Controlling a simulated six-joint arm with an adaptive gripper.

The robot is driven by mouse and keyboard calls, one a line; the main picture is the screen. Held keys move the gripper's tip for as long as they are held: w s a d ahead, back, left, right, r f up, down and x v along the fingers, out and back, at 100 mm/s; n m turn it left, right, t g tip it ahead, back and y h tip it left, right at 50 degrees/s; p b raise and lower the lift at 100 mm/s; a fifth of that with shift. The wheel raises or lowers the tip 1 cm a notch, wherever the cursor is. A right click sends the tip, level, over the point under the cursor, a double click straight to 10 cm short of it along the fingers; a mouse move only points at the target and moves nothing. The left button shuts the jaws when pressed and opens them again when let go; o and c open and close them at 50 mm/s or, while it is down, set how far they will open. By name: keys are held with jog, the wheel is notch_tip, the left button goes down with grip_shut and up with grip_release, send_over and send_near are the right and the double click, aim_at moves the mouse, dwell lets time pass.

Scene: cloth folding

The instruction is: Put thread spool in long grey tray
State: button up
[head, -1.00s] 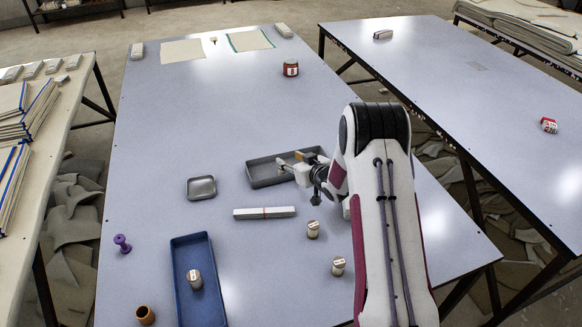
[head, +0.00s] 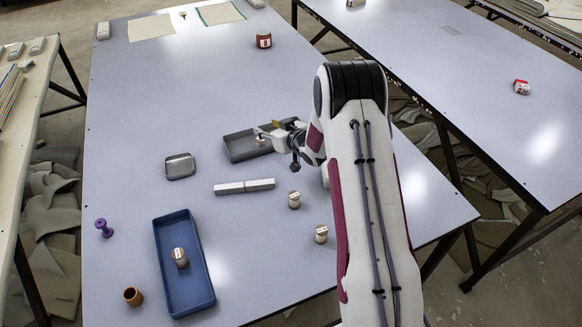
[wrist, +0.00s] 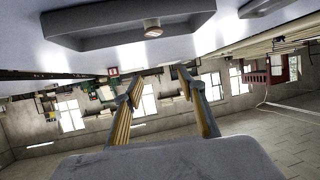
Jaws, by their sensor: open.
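The long grey tray (head: 236,151) stands near the middle of the table; its underside-tilted view fills the top of the wrist view (wrist: 90,42). A small pale, brownish cylinder (wrist: 152,28), seemingly the thread spool, sits in the tray. It shows as a small pale shape by my fingers in the head view (head: 260,141). My gripper (head: 266,131) is at the tray, just above and beside the cylinder. In the wrist view its two yellowish fingers (wrist: 159,72) are spread with nothing between them. The arm hides the tray's right end.
A blue tray (head: 202,294) holds a labelled cylinder (head: 179,257). A purple spool-shaped object (head: 104,228), a brown cup (head: 133,297), a small square grey tray (head: 180,172), a pale bar (head: 244,187) and two labelled cylinders (head: 294,200) stand around. The table's far middle is mostly clear.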

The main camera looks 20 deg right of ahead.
jog(key=s+r+g+h, duration=0.1)
jog(key=s+r+h, duration=0.3)
jog(key=r, duration=1)
jog(key=s+a+r+m+g, duration=0.2)
jog(key=s+r, duration=0.7)
jog(key=s, duration=0.4)
jog(key=s+a+g, duration=0.2)
jog(key=s+a, duration=0.2)
jog(key=s, duration=1.3)
jog(key=s+a+r+g+y, duration=0.1)
jog(key=s+a, duration=0.3)
jog(key=s, duration=1.3)
jog(key=shift+s+a+r+g, duration=0.25)
jog(key=shift+s+a+g, duration=0.1)
jog(key=shift+g, duration=0.45)
